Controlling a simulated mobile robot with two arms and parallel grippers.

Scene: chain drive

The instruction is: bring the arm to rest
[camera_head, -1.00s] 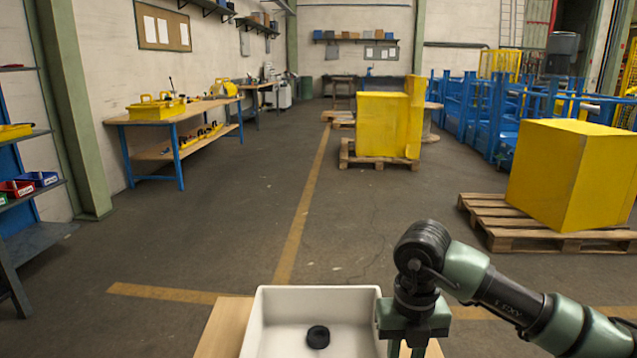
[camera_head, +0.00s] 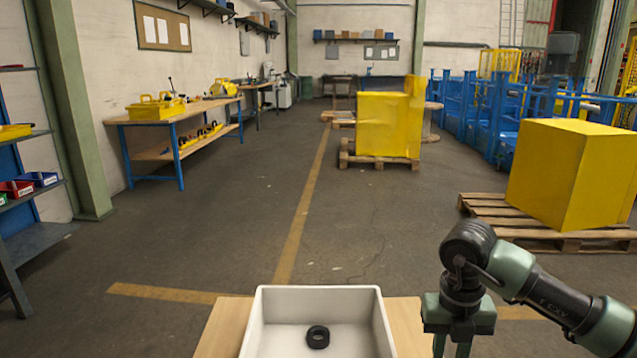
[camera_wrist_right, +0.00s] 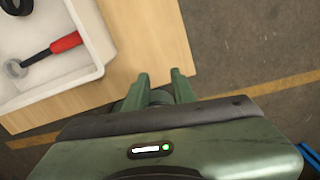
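My right arm comes in from the right in the head view, and its gripper (camera_head: 451,348) points down over the right edge of the wooden table (camera_head: 408,325). In the right wrist view the two fingers of the right gripper (camera_wrist_right: 161,76) stand apart with nothing seen held between them. The gripper is outside the white tray (camera_head: 372,318), to its right. A black ring (camera_head: 318,337) lies in the tray. A red-handled tool (camera_wrist_right: 66,42) with a ring-shaped end also lies in the tray in the right wrist view. My left gripper is in no view.
A pallet with a large yellow box (camera_head: 570,175) stands at the right. Another yellow box (camera_head: 383,125) stands on a pallet further back. A workbench (camera_head: 170,118) is along the left wall. The floor (camera_head: 370,240) beyond the table is clear.

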